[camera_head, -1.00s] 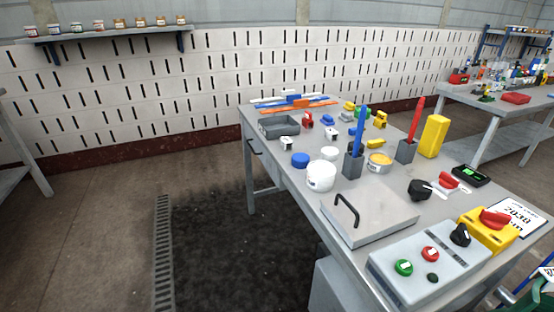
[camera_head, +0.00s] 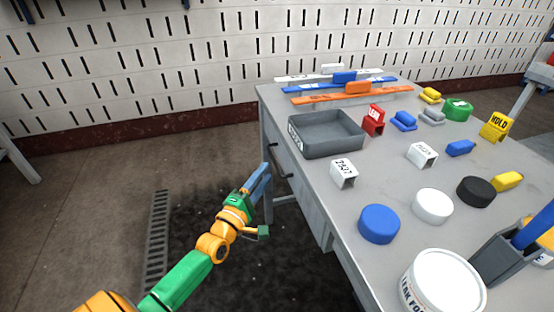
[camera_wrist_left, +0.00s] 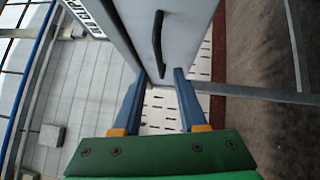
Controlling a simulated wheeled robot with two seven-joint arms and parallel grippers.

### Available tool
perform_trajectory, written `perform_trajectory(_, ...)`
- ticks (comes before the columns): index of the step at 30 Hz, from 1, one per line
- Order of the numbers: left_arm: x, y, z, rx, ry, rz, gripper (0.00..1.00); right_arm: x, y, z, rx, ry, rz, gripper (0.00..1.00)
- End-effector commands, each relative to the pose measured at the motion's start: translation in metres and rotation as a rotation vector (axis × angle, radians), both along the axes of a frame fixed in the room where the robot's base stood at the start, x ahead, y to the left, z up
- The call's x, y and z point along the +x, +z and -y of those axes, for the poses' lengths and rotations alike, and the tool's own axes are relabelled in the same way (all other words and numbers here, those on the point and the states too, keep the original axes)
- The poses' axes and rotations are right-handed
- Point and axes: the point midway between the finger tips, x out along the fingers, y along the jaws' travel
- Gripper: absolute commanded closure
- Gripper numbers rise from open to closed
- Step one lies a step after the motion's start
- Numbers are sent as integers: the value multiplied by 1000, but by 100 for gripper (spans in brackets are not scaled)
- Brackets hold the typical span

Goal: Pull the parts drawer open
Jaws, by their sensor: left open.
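The parts drawer (camera_wrist_left: 180,25) is a pale grey front set in the left side of the workbench (camera_head: 345,225). Its dark bar handle (camera_wrist_left: 158,45) runs lengthwise in the left wrist view, just beyond my fingertips. The handle (camera_head: 281,172) also shows small in the head view. The drawer looks flush with the bench. My left gripper (camera_wrist_left: 158,75) is open, with its two blue-grey fingers apart and nothing between them. In the head view the left gripper (camera_head: 262,190) is beside the bench's left edge, near the handle. My right gripper is not in view.
A grey tray (camera_head: 350,149) sits on the bench near the drawer side. White labelled blocks, a blue disc (camera_head: 379,223), a white disc (camera_head: 432,205) and a white tub (camera_head: 442,285) crowd the top. The floor left of the bench is clear, with a drain grate (camera_head: 157,235).

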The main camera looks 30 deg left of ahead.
Motion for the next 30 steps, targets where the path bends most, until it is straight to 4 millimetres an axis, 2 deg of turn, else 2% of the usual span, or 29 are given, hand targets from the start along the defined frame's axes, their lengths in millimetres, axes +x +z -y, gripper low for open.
perform_trajectory(3, 24, 2, -2, 2, 1, 3, 59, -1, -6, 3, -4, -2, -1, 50)
perform_trajectory(7, 41, 4, -4, 3, 0, 0, 59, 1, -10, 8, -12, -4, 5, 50)
perform_trajectory(11, 48, 6, -4, 3, 0, -1, 59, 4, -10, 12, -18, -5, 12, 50)
perform_trajectory(17, 49, 6, -4, 3, 0, -2, 59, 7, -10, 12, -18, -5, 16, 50)
perform_trajectory(19, 49, 6, -4, 4, 0, -2, 72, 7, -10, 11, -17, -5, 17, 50)
perform_trajectory(22, 49, 6, -4, 4, 0, -2, 99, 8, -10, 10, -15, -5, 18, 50)
perform_trajectory(30, 49, 6, -4, 4, 0, -2, 100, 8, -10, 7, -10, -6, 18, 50)
